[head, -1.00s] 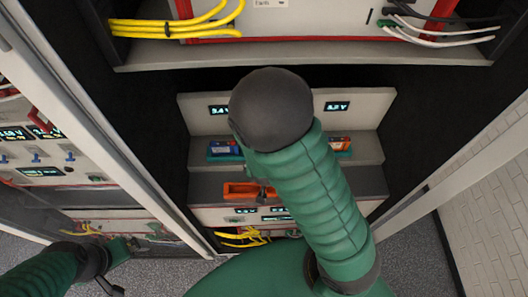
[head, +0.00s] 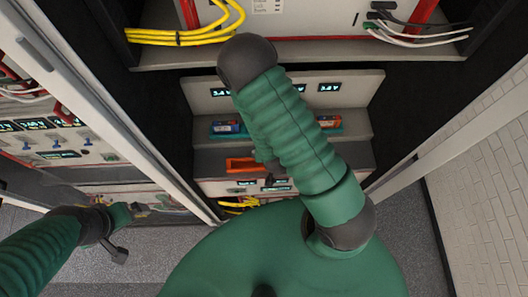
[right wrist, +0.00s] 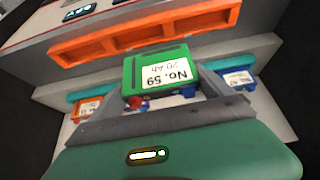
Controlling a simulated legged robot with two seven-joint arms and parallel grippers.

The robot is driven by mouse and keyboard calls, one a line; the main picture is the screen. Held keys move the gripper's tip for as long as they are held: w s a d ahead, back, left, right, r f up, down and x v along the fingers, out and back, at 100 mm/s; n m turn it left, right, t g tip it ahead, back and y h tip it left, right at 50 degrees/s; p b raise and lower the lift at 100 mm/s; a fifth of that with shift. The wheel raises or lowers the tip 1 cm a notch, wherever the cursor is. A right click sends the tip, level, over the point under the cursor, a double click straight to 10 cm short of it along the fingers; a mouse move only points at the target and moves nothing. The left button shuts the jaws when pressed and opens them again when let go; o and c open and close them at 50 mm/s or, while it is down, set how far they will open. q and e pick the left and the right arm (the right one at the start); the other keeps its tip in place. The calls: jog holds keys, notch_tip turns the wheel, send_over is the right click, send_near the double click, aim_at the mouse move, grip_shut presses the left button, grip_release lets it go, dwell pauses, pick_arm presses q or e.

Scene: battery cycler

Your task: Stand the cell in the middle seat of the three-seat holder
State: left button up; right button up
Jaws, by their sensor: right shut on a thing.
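The green cell (right wrist: 141,70), labelled "No. 59", is between the fingers of my right gripper (right wrist: 163,82) in the right wrist view; that gripper is shut on it. An orange holder (right wrist: 145,38) with three compartments lies just beyond the cell in that view, and the cell appears apart from it. The compartments look empty. In the head view only the left part of the orange holder (head: 242,164) shows; my right arm covers the rest and the held cell. My left gripper (head: 119,254) is at lower left, away from the holder; its jaw state is unclear.
A blue cell (head: 226,127) and an orange cell (head: 329,122) sit in teal seats on the step behind the holder, one on each side. Displays (head: 329,87) are above them. Yellow cables (head: 185,36) hang at upper left. Cabinet walls close in both sides.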

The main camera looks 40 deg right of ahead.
pick_arm(q)
jog(key=b+x, duration=0.1)
jog(key=b, duration=0.1)
jog(key=b+x, duration=0.2)
jog(key=shift+s+f, duration=0.1)
jog(key=shift+s, duration=0.25)
pick_arm(e)
jog(key=d+f, duration=0.3)
jog(key=f, duration=0.2)
jog(key=shift+s+d+f, duration=0.2)
jog(key=shift+d+f, duration=0.05)
jog(key=shift+d, duration=0.05)
pick_arm(q)
jog(key=shift+d, duration=0.35)
pick_arm(e)
jog(key=shift+d, duration=0.25)
pick_arm(q)
jog(key=shift+a, duration=0.2)
pick_arm(e)
jog(key=shift+a, duration=0.35)
pick_arm(q)
jog(key=shift+d+f, duration=0.1)
pick_arm(e)
jog(key=shift+s+d, duration=0.1)
jog(key=shift+d, duration=0.2)
pick_arm(q)
jog(key=shift+f+b, duration=0.1)
jog(key=shift+b, duration=0.25)
pick_arm(e)
jog(key=shift+a, duration=0.15)
